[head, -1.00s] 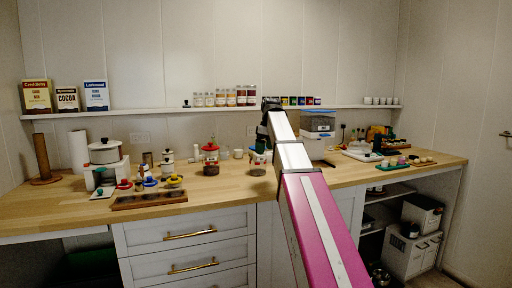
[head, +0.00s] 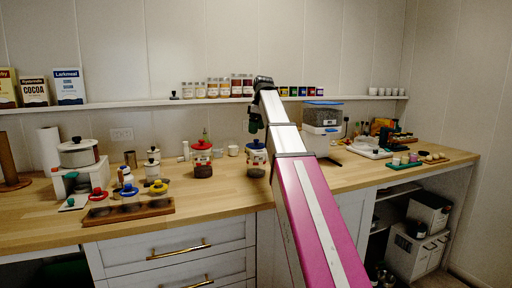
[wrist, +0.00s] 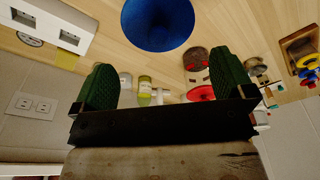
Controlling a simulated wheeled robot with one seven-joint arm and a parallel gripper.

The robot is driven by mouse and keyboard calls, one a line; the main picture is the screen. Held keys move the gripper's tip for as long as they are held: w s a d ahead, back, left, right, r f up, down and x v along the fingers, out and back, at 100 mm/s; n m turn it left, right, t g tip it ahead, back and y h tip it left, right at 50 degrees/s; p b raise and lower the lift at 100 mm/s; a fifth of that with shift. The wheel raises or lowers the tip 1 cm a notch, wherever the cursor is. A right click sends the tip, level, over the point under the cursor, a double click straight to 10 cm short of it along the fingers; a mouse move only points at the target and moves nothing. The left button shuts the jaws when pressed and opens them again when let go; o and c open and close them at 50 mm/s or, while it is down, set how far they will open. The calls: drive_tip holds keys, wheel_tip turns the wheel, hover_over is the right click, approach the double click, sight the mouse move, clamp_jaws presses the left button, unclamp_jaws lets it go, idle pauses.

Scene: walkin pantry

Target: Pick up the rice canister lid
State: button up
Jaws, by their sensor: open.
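A canister with a blue lid (head: 256,146) stands on the wooden counter, partly hidden by my arm. In the wrist view the blue lid (wrist: 158,22) is large and close, just beyond the fingertips. A second canister (head: 203,170) with a red lid (head: 201,146) stands to its left, and its red lid (wrist: 201,93) also shows in the wrist view. I cannot read a label that tells which one holds rice. My gripper (head: 257,122) hangs above the blue-lidded canister. In the wrist view my gripper (wrist: 162,60) has its green fingers wide apart, with nothing between them.
A wooden tray (head: 130,212) lies front left, with small red, blue and yellow lidded items behind it. A white pot (head: 78,153) stands further left. A shelf (head: 130,108) with jars runs along the wall behind. A blue-topped appliance (head: 322,117) stands right of my arm.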

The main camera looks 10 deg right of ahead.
sight(256, 140)
drive_tip(key=shift+w+a+f, duration=0.1)
drive_tip(key=shift+f, duration=1.5)
drive_tip(key=shift+w+a+f, duration=0.1)
drive_tip(key=shift+f, duration=1.45)
drive_tip(key=shift+c, duration=0.3)
drive_tip(key=c, duration=0.5)
